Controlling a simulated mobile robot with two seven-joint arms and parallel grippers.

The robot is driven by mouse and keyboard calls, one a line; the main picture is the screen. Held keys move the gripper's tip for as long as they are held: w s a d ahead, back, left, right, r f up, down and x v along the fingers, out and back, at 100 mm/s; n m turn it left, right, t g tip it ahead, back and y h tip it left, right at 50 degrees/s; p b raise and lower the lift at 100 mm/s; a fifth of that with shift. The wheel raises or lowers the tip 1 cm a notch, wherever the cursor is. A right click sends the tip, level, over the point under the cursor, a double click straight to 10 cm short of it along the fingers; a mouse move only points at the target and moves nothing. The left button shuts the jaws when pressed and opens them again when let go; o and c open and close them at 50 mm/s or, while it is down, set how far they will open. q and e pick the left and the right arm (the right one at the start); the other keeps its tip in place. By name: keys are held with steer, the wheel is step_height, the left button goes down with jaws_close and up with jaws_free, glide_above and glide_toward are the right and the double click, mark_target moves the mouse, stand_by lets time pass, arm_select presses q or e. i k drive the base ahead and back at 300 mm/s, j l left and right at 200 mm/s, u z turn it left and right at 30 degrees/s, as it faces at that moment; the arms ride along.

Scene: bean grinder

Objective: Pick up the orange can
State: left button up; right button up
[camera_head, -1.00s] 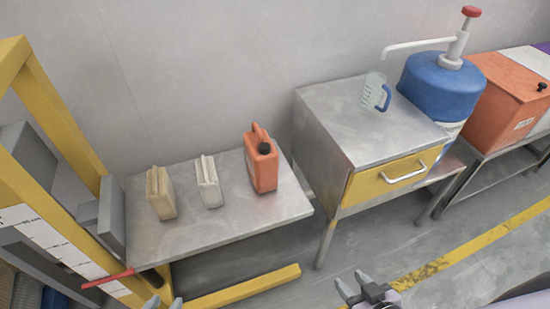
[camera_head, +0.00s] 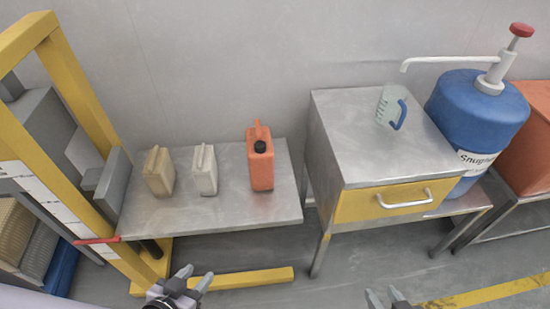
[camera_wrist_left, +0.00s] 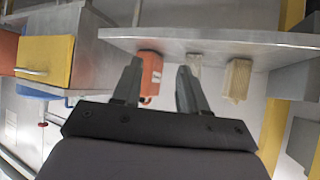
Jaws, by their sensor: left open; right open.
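The orange can (camera_head: 260,165) stands upright on the low metal table, with a black cap and a handle on top. It also shows in the left wrist view (camera_wrist_left: 151,75), upside down between my fingers but farther off. My left gripper (camera_head: 197,273) is open and empty, in front of the table and to the left of the can. Its two fingers (camera_wrist_left: 160,65) are spread in the left wrist view. My right gripper (camera_head: 382,292) is open and empty at the bottom edge, right of the can; only its fingertips show.
A metal drawer cabinet (camera_head: 350,145) with a measuring jug (camera_head: 388,105) stands to the right. A yellow frame (camera_head: 75,90) stands at the left.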

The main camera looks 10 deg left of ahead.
mark_target(260, 152)
steer(key=i+l, duration=0.1)
steer(key=l, duration=0.7)
steer(key=i+l, duration=0.15)
steer(key=i, duration=0.35)
